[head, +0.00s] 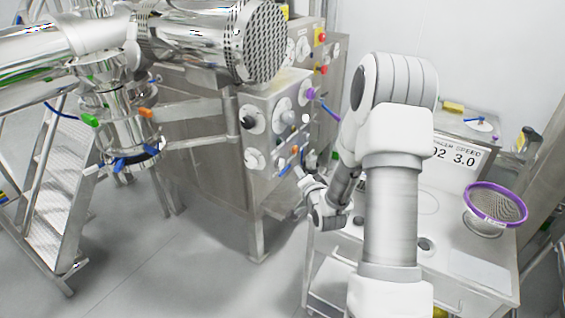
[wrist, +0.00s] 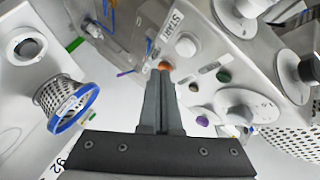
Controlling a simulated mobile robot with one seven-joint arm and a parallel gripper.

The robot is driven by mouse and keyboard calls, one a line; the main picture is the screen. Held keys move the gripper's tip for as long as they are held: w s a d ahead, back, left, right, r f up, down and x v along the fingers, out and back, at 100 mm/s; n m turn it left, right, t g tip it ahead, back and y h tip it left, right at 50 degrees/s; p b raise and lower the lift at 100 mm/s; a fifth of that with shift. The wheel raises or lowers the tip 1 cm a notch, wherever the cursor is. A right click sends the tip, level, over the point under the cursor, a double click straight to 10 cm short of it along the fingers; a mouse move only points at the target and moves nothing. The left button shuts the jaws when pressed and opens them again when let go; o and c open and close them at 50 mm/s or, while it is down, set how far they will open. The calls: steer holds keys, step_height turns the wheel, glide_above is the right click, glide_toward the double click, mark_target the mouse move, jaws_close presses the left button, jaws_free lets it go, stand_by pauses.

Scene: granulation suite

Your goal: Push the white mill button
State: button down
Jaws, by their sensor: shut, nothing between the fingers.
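A white round button (wrist: 186,47) sits beside a START label on the steel control panel in the wrist view. A small white knob shows on the panel in the head view (head: 306,118); I cannot tell if it is the same one. My gripper (wrist: 161,76) is shut and empty, its fingers pointing at the panel. In the wrist picture its tips appear just below and left of the white button, by an orange part (wrist: 165,65). I cannot tell if the tips touch anything. In the head view, my forearm partly hides the gripper near the panel.
The panel (head: 268,98) also carries several dials and a green button (wrist: 224,76). A steel cart (head: 480,270) with a purple-rimmed sieve (head: 497,203) stands at right. Steel steps (head: 60,190) and mill pipework stand at left. Open floor (head: 180,280) lies in front.

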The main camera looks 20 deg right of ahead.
mark_target(281, 163)
steer(key=shift+w+a+b, duration=0.35)
steer(key=shift+w+a, duration=0.4)
steer(key=shift+w, duration=0.25)
steer(key=shift+w, duration=0.1)
stand_by(1.3)
steer(key=shift+w+a+b, duration=0.25)
steer(key=shift+b, duration=0.2)
